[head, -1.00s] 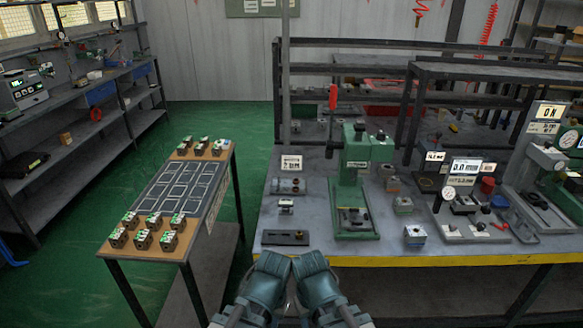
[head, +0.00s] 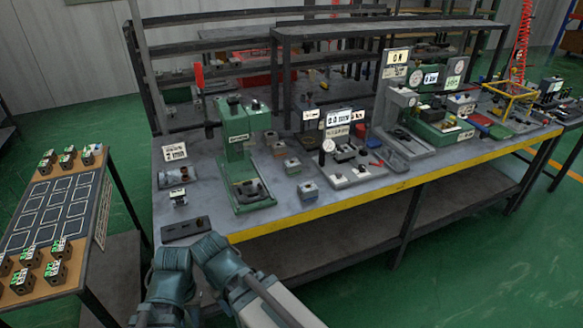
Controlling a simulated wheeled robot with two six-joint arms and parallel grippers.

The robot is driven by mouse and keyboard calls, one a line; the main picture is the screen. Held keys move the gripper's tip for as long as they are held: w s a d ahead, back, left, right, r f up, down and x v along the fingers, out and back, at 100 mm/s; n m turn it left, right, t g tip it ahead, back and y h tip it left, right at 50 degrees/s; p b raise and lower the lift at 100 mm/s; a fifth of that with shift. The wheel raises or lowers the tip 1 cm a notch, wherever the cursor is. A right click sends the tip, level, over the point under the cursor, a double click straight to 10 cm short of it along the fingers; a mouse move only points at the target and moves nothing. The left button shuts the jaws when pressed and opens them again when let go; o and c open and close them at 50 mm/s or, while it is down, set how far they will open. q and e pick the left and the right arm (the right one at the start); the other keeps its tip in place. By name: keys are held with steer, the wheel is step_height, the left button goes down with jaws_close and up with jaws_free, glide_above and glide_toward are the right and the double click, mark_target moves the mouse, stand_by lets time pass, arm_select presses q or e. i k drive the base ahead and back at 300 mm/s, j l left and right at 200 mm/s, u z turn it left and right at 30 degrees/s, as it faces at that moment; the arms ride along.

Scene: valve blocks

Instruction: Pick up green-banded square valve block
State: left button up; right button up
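Several small brown blocks with green-and-white tops stand on the small table (head: 81,254) at the left. One block (head: 54,272) is in the near group, and another block (head: 88,157) is in the far group. Several grey, square-looking blocks sit on the workbench, among them one block (head: 308,190) near the front edge and one block (head: 292,165) behind it. I cannot make out a green band on any of them. My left gripper (head: 172,260) and my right gripper (head: 214,254) are close together at the bottom, in front of the bench, apart from all blocks. Their fingers cannot be made out.
The workbench (head: 290,216) has a yellow front edge. A green press (head: 240,150) stands on it, with gauges and display signs to its right. A dark flat plate (head: 186,227) lies at its near left corner. Green floor (head: 450,270) is clear at the right.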

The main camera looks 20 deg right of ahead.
mark_target(290, 169)
steer(key=l+z, duration=0.25)
steer(key=z, duration=0.15)
steer(key=i+l+z, duration=0.1)
steer(key=l+z, duration=0.15)
steer(key=z, duration=0.15)
steer(key=i+l+z, duration=0.1)
steer(key=z, duration=0.3)
steer(key=l, duration=0.1)
